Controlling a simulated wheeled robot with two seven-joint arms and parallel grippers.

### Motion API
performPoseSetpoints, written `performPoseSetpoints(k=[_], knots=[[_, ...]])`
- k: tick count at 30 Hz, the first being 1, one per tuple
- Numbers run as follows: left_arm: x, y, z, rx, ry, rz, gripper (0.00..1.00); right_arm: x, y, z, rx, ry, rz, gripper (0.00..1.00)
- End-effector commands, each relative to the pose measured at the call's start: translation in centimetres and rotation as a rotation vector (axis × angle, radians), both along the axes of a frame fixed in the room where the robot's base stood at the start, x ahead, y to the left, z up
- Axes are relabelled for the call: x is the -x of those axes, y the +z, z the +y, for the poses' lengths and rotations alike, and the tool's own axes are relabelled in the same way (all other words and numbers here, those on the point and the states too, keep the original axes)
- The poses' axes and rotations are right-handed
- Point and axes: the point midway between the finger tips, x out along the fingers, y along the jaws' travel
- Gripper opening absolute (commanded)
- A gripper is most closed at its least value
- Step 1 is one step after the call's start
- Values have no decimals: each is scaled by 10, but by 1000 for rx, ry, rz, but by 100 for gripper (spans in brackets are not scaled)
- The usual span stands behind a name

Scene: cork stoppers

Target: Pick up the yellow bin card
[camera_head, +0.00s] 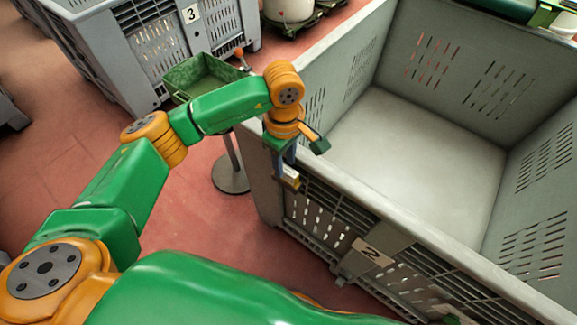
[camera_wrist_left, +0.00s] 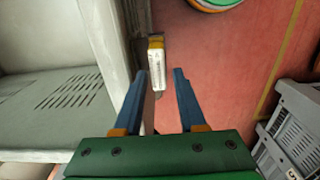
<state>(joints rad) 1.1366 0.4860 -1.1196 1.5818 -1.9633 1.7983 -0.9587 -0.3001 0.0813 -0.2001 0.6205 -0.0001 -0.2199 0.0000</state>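The yellow bin card (camera_head: 291,181) is small, with a yellow edge and a pale printed face. It sits at the outside of the grey bin's wall, near its corner. My left gripper (camera_head: 285,168) points down just outside that wall, with its blue fingers at the card. In the left wrist view the card (camera_wrist_left: 156,66) appears just past the open fingertips (camera_wrist_left: 162,72), nearer the left finger. A clear gap shows between the fingers; I cannot tell whether either touches the card. My right gripper is not in view.
The large grey bin (camera_head: 345,185) marked 2 stands open at the right, its floor bare. Another grey bin (camera_head: 150,50) marked 3 stands at the back left. A green tray (camera_head: 195,77) on a post with a round base (camera_head: 230,178) stands close by. Red floor lies between.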

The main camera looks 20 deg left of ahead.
Motion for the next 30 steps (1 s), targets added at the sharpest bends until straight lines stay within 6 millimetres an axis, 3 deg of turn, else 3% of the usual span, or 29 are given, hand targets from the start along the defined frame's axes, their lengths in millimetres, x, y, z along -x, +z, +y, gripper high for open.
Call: performPoseSetpoints(k=[6,12,17,26,30], knots=[[0,-34,-4,2,2,3,40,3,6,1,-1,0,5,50],[-1,-36,-4,4,2,1,40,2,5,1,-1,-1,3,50],[-1,-36,-4,4,2,1,0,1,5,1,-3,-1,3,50],[-1,-35,-4,4,3,1,0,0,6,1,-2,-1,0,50],[-2,-26,-4,5,3,-1,0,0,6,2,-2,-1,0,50]])
